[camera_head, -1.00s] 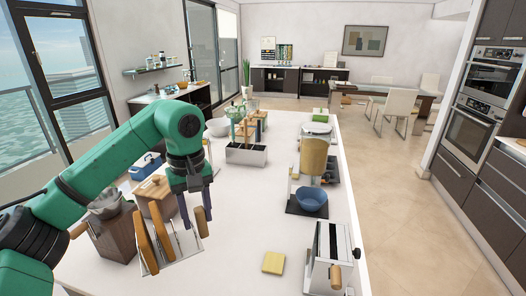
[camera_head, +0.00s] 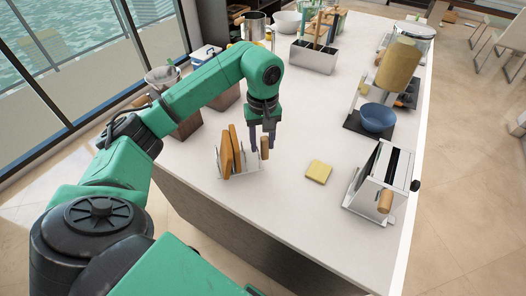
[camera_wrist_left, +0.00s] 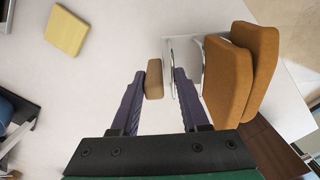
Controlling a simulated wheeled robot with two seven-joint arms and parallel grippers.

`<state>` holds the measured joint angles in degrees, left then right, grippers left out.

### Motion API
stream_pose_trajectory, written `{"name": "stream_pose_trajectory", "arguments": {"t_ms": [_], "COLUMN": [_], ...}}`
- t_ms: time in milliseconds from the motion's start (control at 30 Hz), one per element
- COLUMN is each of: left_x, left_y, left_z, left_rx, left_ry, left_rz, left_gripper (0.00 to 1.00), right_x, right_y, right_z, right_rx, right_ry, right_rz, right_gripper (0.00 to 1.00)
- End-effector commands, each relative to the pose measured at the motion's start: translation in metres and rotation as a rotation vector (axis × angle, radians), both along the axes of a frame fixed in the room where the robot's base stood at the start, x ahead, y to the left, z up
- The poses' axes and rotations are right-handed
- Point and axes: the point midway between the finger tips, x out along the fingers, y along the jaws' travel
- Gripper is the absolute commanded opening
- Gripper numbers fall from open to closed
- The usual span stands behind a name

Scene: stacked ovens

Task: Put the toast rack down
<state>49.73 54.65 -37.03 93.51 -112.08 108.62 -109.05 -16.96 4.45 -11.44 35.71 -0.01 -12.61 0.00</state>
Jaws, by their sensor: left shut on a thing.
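The toast rack (camera_head: 249,172) is a metal frame with a wooden handle (camera_head: 265,148) and brown toast slices (camera_head: 232,152) standing in it. It is upright at the left edge of the white counter (camera_head: 300,215). Whether its base touches the counter cannot be told. My left gripper (camera_head: 262,143) points down and is shut on the rack at its handle end. The left wrist view shows the fingers (camera_wrist_left: 158,90) on either side of the handle (camera_wrist_left: 154,78), with the toast (camera_wrist_left: 235,75) to the right. My right gripper is not in view.
A yellow square slice (camera_head: 319,171) lies on the counter right of the rack. A metal toaster (camera_head: 380,178) stands farther right, with a blue bowl (camera_head: 377,118) behind it. The counter around the yellow slice is clear.

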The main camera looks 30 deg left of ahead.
Motion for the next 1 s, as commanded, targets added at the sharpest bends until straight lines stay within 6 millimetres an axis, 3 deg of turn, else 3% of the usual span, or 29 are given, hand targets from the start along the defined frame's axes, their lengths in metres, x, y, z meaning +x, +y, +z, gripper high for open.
{"name": "stream_pose_trajectory", "arguments": {"t_ms": [233,500,533,600,1000], "left_x": [-0.001,0.000,0.000,0.000,0.001], "left_y": [0.000,0.000,0.000,0.000,0.000], "left_z": [-0.038,-0.044,-0.043,-0.043,-0.038], "left_rx": [0.000,0.000,0.000,0.000,0.000], "left_ry": [0.001,-0.001,0.000,0.000,-0.004], "left_rz": [-0.001,-0.001,-0.001,-0.001,-0.001], "left_gripper": [0.00,0.00,0.53,0.75,0.75], "right_x": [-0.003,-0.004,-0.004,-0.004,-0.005], "right_y": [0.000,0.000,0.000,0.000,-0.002], "right_z": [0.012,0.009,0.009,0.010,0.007], "right_rx": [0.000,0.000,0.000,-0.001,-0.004], "right_ry": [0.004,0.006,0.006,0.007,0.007], "right_rz": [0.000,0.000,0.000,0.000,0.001], "right_gripper": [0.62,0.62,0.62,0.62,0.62]}}
